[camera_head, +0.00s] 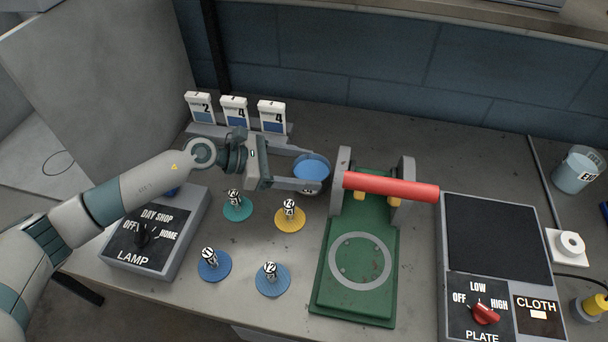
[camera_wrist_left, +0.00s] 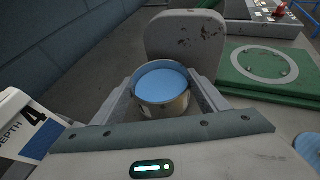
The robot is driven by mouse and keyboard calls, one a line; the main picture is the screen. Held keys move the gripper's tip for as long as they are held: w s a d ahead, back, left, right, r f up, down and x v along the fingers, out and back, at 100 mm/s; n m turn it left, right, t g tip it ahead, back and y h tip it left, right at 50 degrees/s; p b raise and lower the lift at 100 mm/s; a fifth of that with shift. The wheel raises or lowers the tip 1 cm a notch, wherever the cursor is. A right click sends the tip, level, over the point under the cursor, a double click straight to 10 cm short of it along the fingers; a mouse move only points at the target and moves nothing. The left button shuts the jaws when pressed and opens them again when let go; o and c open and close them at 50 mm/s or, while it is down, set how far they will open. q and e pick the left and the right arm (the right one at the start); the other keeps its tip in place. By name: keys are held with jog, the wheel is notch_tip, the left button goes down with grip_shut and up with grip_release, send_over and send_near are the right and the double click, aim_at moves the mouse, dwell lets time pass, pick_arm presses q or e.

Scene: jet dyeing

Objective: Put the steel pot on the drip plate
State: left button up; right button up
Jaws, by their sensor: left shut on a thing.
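The steel pot (camera_head: 311,168), with blue liquid inside, is between the fingers of my left gripper (camera_head: 306,176), which is shut on it. In the left wrist view the pot (camera_wrist_left: 162,104) sits upright between both fingers, close to a grey upright post (camera_wrist_left: 187,40). The pot's height above the table is hard to tell. No surface is labelled drip plate. A green base (camera_head: 321,289) with a pale ring (camera_head: 360,285) lies to the right and nearer, its ring bare. My right gripper is out of view.
A red bar (camera_head: 390,187) spans the green base's uprights. A dark plate unit (camera_head: 493,238) stands right of it. Several numbered discs, including a yellow one (camera_head: 290,223), lie left of the base. Cards (camera_head: 235,111) stand behind; a lamp box (camera_head: 150,235) is at left.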

pick_arm(q)
notch_tip(320, 180, up, 15)
jog(key=b, duration=0.4)
jog(key=shift+r, duration=0.15)
jog(key=shift+s, duration=0.1)
dwell(0.4)
